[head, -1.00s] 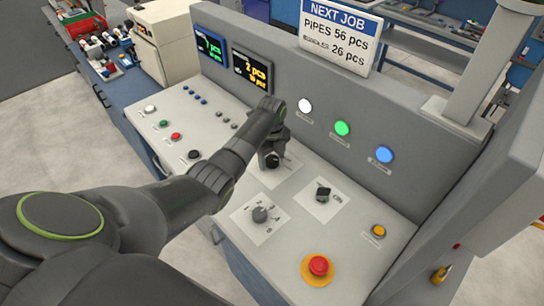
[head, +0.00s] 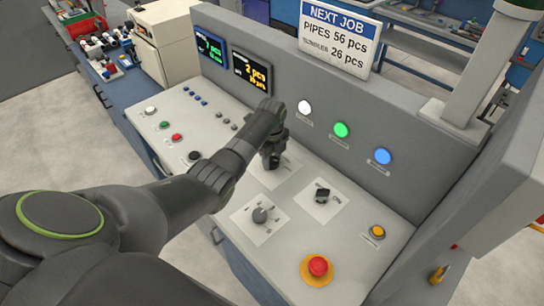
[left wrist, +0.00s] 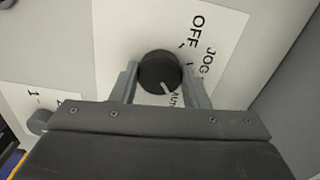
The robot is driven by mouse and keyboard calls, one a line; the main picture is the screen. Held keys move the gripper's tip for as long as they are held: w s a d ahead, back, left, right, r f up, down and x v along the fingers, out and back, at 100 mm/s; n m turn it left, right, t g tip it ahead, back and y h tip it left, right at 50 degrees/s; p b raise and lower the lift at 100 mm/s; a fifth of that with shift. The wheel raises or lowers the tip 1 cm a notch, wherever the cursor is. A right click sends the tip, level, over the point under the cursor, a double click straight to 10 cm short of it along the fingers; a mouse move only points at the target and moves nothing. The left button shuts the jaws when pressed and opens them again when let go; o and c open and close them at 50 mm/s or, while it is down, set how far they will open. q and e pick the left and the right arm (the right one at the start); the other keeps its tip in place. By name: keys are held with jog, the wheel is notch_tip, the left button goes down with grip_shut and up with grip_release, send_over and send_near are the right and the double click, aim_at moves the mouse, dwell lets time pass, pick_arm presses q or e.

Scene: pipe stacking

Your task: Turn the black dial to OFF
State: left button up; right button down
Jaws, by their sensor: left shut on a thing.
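The black dial (left wrist: 158,71) sits on a white label plate (left wrist: 120,45) in the left wrist view. Its white pointer mark faces the lower right, toward a partly hidden label. OFF is printed at the upper right of the dial and JOG is just beyond it. My left gripper (left wrist: 162,82) is shut on the dial, one finger on each side. In the head view my left gripper (head: 272,157) points down at the panel and hides most of the dial. My right gripper is not in view.
A grey knob (head: 260,214) and a black switch (head: 322,194) stand nearer on the panel. A red emergency button (head: 318,266) and an orange button (head: 377,231) are at the right. An upright panel wall (head: 400,125) with lit buttons rises behind my gripper.

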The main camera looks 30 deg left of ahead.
pick_arm(q)
jog(key=n, duration=0.1)
jog(key=n+p, duration=0.1)
jog(key=shift+r+n, duration=0.2)
jog(key=shift+n, duration=0.1)
jog(key=n+p, duration=0.2)
jog(key=n, duration=0.1)
jog(key=shift+n, duration=0.3)
jog(key=n+p, duration=0.1)
jog(key=n, duration=0.5)
jog(key=shift+p, duration=0.4)
jog(key=n+p, duration=0.1)
jog(key=n, duration=0.4)
jog(key=shift+n, duration=0.4)
jog(key=shift+f+n+p, duration=0.1)
jog(key=shift+n+p, duration=0.2)
jog(key=shift+n, duration=1.7)
jog(key=o, duration=1)
